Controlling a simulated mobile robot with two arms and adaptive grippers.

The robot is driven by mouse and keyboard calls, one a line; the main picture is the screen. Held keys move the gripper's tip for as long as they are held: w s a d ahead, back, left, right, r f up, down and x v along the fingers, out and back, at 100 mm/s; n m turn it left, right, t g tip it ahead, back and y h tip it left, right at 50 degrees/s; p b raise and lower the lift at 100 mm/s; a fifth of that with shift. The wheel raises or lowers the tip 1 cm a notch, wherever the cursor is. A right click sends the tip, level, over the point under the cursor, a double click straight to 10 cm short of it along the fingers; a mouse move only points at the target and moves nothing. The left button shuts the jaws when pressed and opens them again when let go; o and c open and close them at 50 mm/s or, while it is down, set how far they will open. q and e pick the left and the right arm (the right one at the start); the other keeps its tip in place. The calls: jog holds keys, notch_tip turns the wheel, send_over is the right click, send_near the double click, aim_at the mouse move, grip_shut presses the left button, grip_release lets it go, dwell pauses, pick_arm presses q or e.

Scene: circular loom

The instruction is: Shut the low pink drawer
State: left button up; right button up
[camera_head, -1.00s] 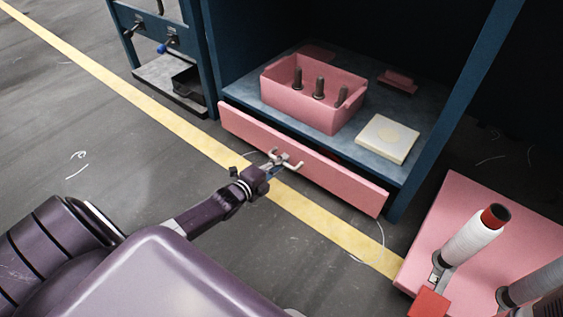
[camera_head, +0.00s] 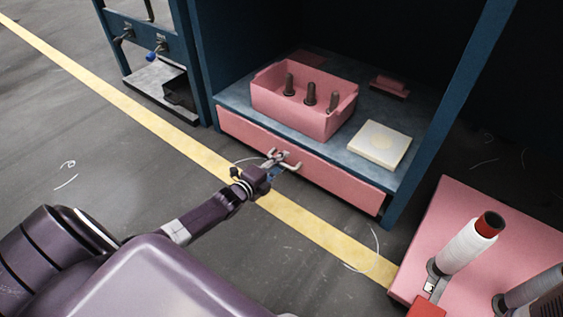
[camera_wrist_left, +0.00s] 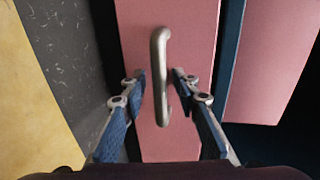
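The low pink drawer (camera_head: 330,180) is under the blue cabinet's shelf, its front looking flush or almost flush with the frame in the head view. Its grey bar handle (camera_head: 291,164) is on the front, and the handle (camera_wrist_left: 160,75) also shows in the left wrist view. My left gripper (camera_head: 274,169) is at the handle. In the wrist view its two fingers (camera_wrist_left: 159,85) stand apart on either side of the handle, with gaps visible, so it is open. My right gripper is not in view.
A pink box (camera_head: 318,118) with dark pegs and a cream block (camera_head: 380,145) rest on the shelf (camera_head: 240,95). A pink platform (camera_head: 455,225) with thread spools stands at the right. A yellow line (camera_head: 180,145) crosses the open floor.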

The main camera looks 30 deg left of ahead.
pick_arm(q)
jog(key=shift+s, duration=0.15)
jog(key=shift+s, duration=0.35)
jog(key=d+v, duration=0.1)
jog(key=v, duration=1)
jog(key=shift+a, duration=0.45)
jog(key=shift+r, duration=0.15)
